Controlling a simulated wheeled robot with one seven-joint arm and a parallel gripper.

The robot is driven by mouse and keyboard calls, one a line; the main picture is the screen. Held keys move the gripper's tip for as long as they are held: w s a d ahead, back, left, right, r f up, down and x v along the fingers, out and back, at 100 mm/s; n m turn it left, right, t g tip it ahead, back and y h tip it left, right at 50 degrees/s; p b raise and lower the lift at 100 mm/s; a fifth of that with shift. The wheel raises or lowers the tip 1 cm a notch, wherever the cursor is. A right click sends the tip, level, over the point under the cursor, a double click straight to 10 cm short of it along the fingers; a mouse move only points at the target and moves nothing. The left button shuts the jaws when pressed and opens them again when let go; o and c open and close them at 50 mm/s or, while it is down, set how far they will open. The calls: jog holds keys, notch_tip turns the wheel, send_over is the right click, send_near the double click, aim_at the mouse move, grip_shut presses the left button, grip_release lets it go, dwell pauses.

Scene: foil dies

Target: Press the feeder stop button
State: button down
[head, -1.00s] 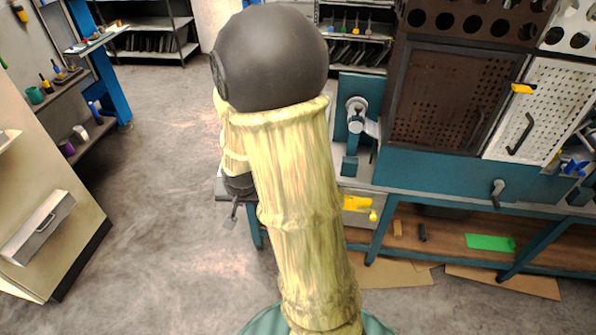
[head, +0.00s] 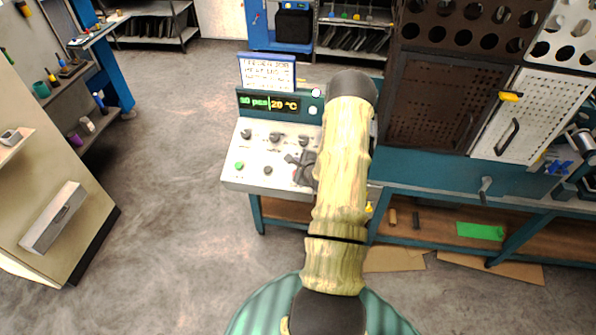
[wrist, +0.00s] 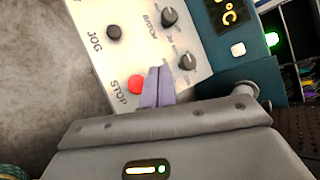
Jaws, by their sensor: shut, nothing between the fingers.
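The red stop button (wrist: 136,84) shows in the wrist view on a pale control panel (wrist: 95,60), beside the printed word STOP. My gripper (wrist: 158,73) is shut and empty; its purple-grey fingertips appear just right of the button and partly overlap its edge. I cannot tell whether they touch it or the panel. In the head view the panel (head: 232,178) stands left of my arm, and the red button is hidden behind my arm and gripper.
A black jog button (wrist: 113,32) and two dark knobs, one upper (wrist: 169,16) and one lower (wrist: 187,62), are close to the fingers. The head view shows a green button (head: 239,165), a readout (head: 268,103) and a sign (head: 267,72).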

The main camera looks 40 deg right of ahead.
jog(key=shift+f, duration=0.1)
jog(key=shift+w+d+f+b, duration=0.35)
jog(key=shift+f+b, duration=0.7)
jog(key=shift+f, duration=0.3)
jog(key=shift+w+d+f+b, duration=0.3)
jog(key=shift+f+b, duration=0.75)
jog(key=shift+f, duration=0.35)
jog(key=shift+w+d+f+b, duration=0.25)
jog(key=shift+d+f+b, duration=0.1)
jog(key=shift+f+b, duration=0.85)
jog(key=shift+f, duration=0.2)
jog(key=shift+w+d+f, duration=0.1)
jog(key=shift+d+f, duration=0.05)
jog(key=shift+f, duration=0.2)
jog(key=shift+w+d+f+b, duration=0.1)
jog(key=shift+f+b, duration=0.4)
jog(key=shift+b, duration=0.2)
jog(key=shift+r, duration=0.1)
jog(key=shift+s+a+r+p, duration=0.1)
jog(key=shift+s+r+p, duration=0.05)
jog(key=shift+r+p, duration=0.25)
jog(key=shift+s+a+r+p, duration=0.1)
jog(key=shift+r+p, duration=0.15)
jog(key=shift+r, duration=0.15)
